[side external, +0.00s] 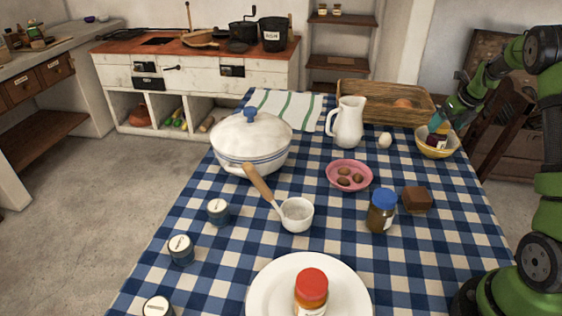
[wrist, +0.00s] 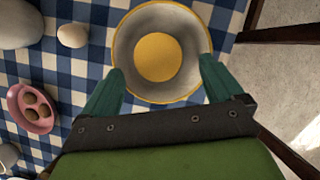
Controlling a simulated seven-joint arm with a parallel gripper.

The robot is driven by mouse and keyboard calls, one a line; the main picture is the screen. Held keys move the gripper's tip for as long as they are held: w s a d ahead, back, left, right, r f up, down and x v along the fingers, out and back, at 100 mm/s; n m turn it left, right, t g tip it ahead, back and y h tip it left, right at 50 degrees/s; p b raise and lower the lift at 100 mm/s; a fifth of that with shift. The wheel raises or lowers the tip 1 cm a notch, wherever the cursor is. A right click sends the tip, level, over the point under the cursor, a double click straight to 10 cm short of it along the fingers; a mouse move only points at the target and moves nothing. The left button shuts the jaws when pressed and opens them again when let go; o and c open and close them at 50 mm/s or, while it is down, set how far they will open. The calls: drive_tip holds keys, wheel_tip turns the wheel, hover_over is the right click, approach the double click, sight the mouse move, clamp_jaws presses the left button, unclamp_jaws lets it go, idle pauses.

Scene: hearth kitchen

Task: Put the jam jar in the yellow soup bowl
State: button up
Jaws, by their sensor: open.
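The yellow soup bowl (side external: 449,153) stands at the right edge of the table. A dark jar (side external: 437,141) with a yellow-orange lid and a pale label, seemingly the jam jar, is inside it. In the wrist view the jar's round yellow lid (wrist: 158,57) shows in the middle of the bowl (wrist: 126,89), seen from above; the lid hides the jar's body. My gripper (side external: 449,112) is just above the jar. In the wrist view my gripper (wrist: 162,66) is open, its teal fingers apart to either side of the lid, with nothing held.
A wicker tray (side external: 375,94), white pitcher (side external: 347,123) and egg (side external: 385,140) stand left of the bowl. A pink bowl (side external: 336,180), blue-lidded jar (side external: 381,211) and brown block (side external: 417,199) are nearer. A red-lidded jar (side external: 311,288) stands on a plate (side external: 268,282).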

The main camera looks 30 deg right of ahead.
drive_tip(key=d+v, duration=0.1)
drive_tip(key=v, duration=0.4)
drive_tip(key=a+r+n+t+y, duration=0.1)
drive_tip(key=a+r+n, duration=0.3)
drive_tip(key=a+n, duration=0.3)
drive_tip(key=s+a+r+n+y, duration=0.1)
drive_tip(key=a+r+n, duration=0.25)
drive_tip(key=a, duration=0.65)
drive_tip(key=a+r+n+t, duration=0.1)
drive_tip(key=a+r+n, duration=0.2)
drive_tip(key=a+n, duration=0.45)
drive_tip(key=s+a+n+y, duration=0.1)
drive_tip(key=s+a+n, duration=0.5)
drive_tip(key=a+n, duration=0.2)
drive_tip(key=s+a+n+t, duration=0.1)
drive_tip(key=s+a+n, duration=0.5)
drive_tip(key=a+n, duration=0.3)
drive_tip(key=shift+s+f+n+y, duration=0.15)
drive_tip(key=shift+s+n+y, duration=0.2)
drive_tip(key=shift+n, duration=0.45)
drive_tip(key=shift+w, duration=0.1)
